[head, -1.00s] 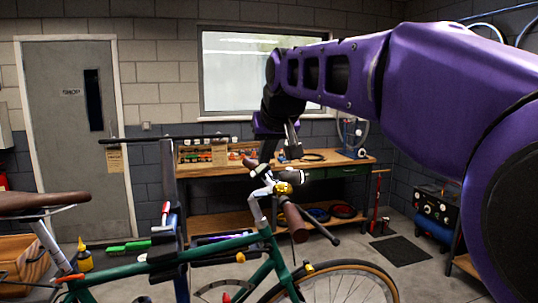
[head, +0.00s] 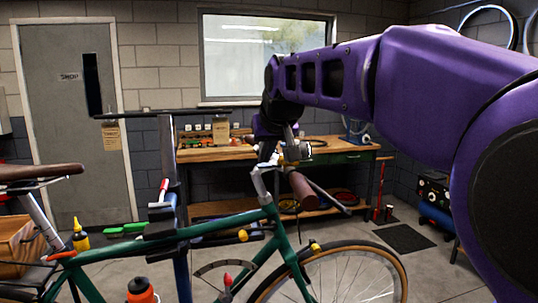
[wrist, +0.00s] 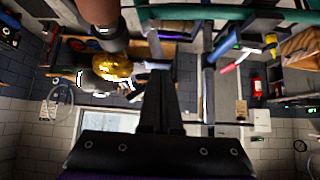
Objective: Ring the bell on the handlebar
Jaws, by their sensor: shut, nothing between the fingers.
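The bell (head: 281,158) is a small gold dome on the handlebar of the green bike (head: 215,229), partly hidden by my gripper in the head view. In the wrist view the gold bell (wrist: 113,67) is large, below the brown handlebar grip (wrist: 98,14) and left of my fingertips. My gripper (head: 267,152) is at the handlebar, just left of the bell in the head view. Its dark fingers (wrist: 160,82) are together with nothing between them. A gap shows between fingers and bell in the wrist view; I cannot tell the depth.
The brown grip (head: 301,188) and front wheel (head: 400,275) reach toward the right. A repair stand (head: 168,150) rises behind the frame. A workbench (head: 340,157) with tools is behind the handlebar. Open floor lies right of the wheel, with a dark mat (head: 404,238).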

